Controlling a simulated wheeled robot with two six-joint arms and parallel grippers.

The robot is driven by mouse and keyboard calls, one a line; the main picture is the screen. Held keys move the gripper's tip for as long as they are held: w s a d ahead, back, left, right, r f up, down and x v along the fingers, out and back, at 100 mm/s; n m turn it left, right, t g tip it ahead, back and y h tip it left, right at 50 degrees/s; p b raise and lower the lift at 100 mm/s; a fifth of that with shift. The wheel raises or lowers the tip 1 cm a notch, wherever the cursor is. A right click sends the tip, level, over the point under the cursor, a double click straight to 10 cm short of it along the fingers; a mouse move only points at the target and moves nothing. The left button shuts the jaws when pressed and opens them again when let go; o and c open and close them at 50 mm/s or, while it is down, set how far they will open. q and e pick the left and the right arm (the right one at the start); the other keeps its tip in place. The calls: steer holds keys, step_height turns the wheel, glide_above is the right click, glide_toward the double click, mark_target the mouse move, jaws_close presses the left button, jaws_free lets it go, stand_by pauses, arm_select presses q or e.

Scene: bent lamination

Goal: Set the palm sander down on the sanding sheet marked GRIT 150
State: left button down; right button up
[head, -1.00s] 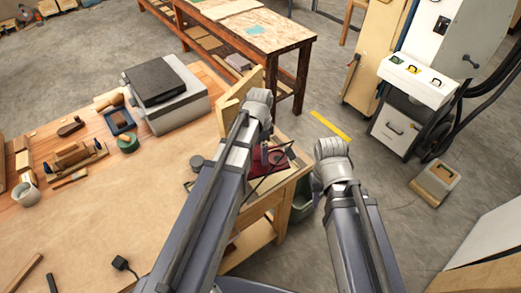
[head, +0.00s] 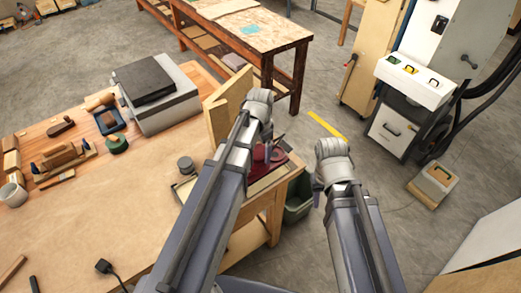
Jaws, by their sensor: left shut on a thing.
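My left gripper (head: 267,143) is over the near right corner of the workbench, mostly hidden behind its own wrist. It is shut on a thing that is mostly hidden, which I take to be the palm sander. Something dark red (head: 269,154) shows just below it at the bench corner; I cannot tell whether it is the sander or a sheet. No GRIT 150 marking can be read. My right gripper (head: 319,187) hangs past the bench's right edge, over the floor, its fingers largely hidden; nothing is seen in it.
The workbench (head: 95,220) has a broad clear top. A grey machine (head: 168,107), an upright wooden board (head: 218,118), a shallow tray (head: 181,190) and a round dark tin (head: 186,165) stand on it. A green bin (head: 298,208) is below the right edge.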

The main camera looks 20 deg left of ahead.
arm_select(q)
steer(key=shift+f+b, duration=2.3)
steer(key=shift+f, duration=0.15)
steer(key=shift+f+b, duration=0.95)
steer(key=shift+f, duration=0.05)
jaws_free()
steer(key=shift+r, duration=0.1)
step_height(320, 180, up, 7)
steer(key=p, duration=0.7)
stand_by(0.4)
stand_by(0.4)
